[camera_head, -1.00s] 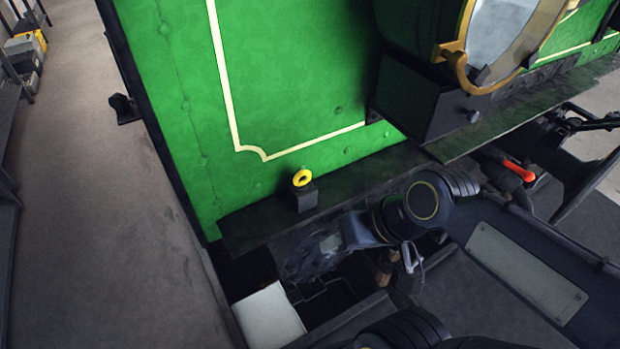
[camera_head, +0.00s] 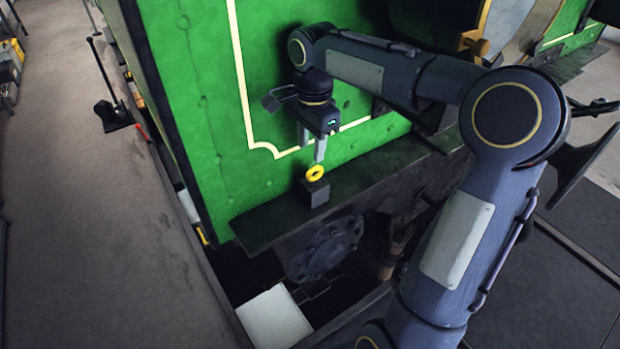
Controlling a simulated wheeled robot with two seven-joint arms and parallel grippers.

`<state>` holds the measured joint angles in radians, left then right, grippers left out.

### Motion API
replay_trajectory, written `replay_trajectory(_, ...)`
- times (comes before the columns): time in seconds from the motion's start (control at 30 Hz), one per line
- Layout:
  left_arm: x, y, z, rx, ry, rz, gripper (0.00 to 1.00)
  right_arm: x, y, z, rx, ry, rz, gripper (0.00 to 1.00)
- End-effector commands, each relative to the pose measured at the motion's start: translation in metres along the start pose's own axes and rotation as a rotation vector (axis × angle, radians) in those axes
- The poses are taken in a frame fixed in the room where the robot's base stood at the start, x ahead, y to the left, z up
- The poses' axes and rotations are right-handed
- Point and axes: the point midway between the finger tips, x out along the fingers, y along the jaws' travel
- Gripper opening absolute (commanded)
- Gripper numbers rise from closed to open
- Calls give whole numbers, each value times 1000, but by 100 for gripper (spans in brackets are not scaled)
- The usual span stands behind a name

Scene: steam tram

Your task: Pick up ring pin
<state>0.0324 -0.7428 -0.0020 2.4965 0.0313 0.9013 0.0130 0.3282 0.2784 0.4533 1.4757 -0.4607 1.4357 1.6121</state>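The ring pin (camera_head: 315,173) is a small yellow ring standing on top of a black block (camera_head: 314,193) on the dark ledge at the foot of the green tram panel. My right gripper (camera_head: 312,147) points down just above the ring. Its two fingers look parted, with nothing between them. The nearer fingertip ends close above the ring; I cannot tell whether it touches. The lower part of the pin is not visible. My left gripper is not in view.
The green panel (camera_head: 215,130) rises right behind the ring. The dark ledge (camera_head: 370,185) runs along it to the right. Below lie a round dark buffer-like part (camera_head: 325,248) and a white plate (camera_head: 273,318). Free grey floor (camera_head: 90,230) is on the left.

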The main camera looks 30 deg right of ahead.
Motion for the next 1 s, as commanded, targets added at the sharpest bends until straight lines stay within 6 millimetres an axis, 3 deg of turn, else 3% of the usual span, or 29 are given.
replay_trajectory(0.6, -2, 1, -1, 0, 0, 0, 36, 71, 4, 6, -2, -1, 0, 38)
replay_trajectory(0.87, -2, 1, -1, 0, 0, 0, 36, 74, 3, 6, -3, 0, -3, 38)
replay_trajectory(1.0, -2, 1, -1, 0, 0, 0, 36, 74, 3, 6, -2, 0, -3, 23)
